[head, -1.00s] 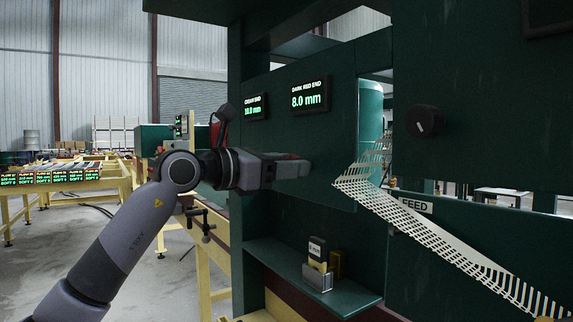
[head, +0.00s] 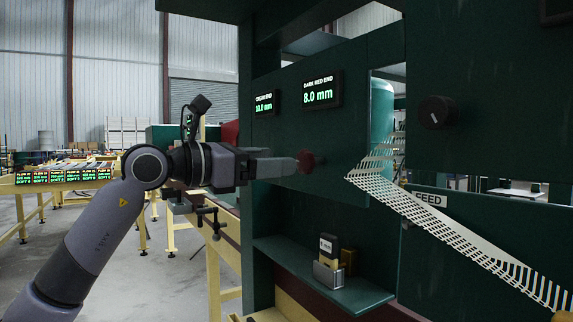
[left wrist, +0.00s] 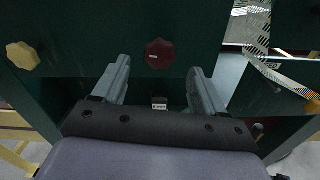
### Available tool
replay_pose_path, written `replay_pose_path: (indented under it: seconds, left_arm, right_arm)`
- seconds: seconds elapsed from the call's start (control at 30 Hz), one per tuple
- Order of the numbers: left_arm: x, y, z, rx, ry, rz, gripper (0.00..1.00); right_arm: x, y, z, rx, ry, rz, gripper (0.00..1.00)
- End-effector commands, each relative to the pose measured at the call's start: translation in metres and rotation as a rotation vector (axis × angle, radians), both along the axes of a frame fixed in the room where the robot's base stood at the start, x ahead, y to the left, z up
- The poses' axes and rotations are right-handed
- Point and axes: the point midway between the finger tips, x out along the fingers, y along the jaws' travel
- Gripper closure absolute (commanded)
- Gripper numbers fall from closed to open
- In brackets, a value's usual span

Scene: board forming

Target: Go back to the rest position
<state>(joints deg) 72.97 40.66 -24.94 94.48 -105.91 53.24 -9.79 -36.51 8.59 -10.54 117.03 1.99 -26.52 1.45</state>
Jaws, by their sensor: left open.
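My left gripper (head: 292,168) reaches in from the left in front of the dark green machine panel (head: 345,125). In the left wrist view its two fingers (left wrist: 156,85) stand wide apart with nothing between them. A dark red knob (head: 308,162) on the panel is just beyond the fingertips; it also shows in the left wrist view (left wrist: 159,53), ahead of the gap and clear of both fingers. A cream knob (left wrist: 22,55) shows at the left of that view. My right gripper is not in view.
Two displays sit above the knobs: the dark red end (head: 322,90) reads 8.0 mm, the cream end (head: 265,103) 10.0 mm. A slatted cream strip (head: 440,227) slopes down right by the FEED label (head: 430,198). A shelf (head: 290,262) below holds a small block in a holder (head: 328,274).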

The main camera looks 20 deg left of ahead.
Motion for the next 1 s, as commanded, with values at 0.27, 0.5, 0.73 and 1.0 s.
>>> replay_pose_path:
  seconds: [0.27,0.5,0.73,1.0]
  left_arm:
    - [-0.009,0.006,0.0,0.0,0.0,-0.002,0.28]
    - [-0.009,0.006,0.0,0.0,0.0,-0.002,0.28]
    - [-0.01,-0.004,-0.006,-0.036,0.003,-0.038,0.28]
    - [-0.036,-0.061,-0.04,-0.48,0.047,-0.314,0.28]
  right_arm:
    - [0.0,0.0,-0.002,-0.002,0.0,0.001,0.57]
    - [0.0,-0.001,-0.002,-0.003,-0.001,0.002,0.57]
    - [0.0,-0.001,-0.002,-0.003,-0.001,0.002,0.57]
    - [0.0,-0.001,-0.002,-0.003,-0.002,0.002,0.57]
